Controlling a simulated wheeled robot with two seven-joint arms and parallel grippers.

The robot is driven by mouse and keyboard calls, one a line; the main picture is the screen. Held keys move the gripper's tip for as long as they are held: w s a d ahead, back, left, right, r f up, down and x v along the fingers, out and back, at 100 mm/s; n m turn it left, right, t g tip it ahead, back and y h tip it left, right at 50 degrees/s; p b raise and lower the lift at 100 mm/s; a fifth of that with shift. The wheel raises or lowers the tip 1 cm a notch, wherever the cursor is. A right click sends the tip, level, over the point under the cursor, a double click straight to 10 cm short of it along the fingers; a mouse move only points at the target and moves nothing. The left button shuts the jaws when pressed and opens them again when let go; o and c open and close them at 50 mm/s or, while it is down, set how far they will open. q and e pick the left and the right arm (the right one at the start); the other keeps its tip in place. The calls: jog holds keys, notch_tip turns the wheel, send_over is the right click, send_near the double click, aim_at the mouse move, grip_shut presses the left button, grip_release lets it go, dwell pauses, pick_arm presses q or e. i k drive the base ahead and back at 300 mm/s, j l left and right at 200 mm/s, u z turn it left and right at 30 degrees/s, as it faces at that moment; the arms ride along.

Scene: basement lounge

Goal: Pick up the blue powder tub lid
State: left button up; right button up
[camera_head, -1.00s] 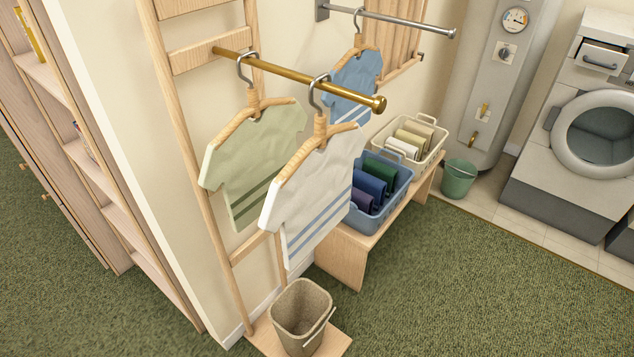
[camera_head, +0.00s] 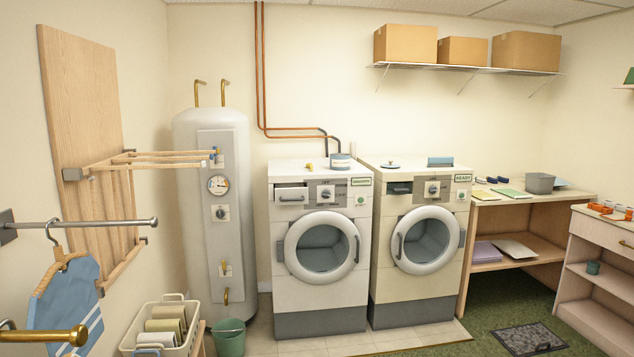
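A small flat round blue-and-white item with a raised middle, which looks like the powder tub lid (camera_head: 390,167), lies on top of the right-hand machine (camera_head: 418,175). A short round tub (camera_head: 340,162) with a blue band stands on top of the left-hand machine (camera_head: 300,173), near its right edge. The lid is apart from the tub, across the gap between the two machines. Neither of my grippers is in view.
A small yellow item (camera_head: 309,167) sits left of the tub, and a blue box (camera_head: 440,162) right of the lid. A drying rack (camera_head: 150,160), rails, a basket (camera_head: 163,325) and a green bucket (camera_head: 229,338) crowd the left. Green carpet (camera_head: 500,310) lies at lower right.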

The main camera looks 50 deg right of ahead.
aim_at(338, 161)
jog(key=z, duration=1.8)
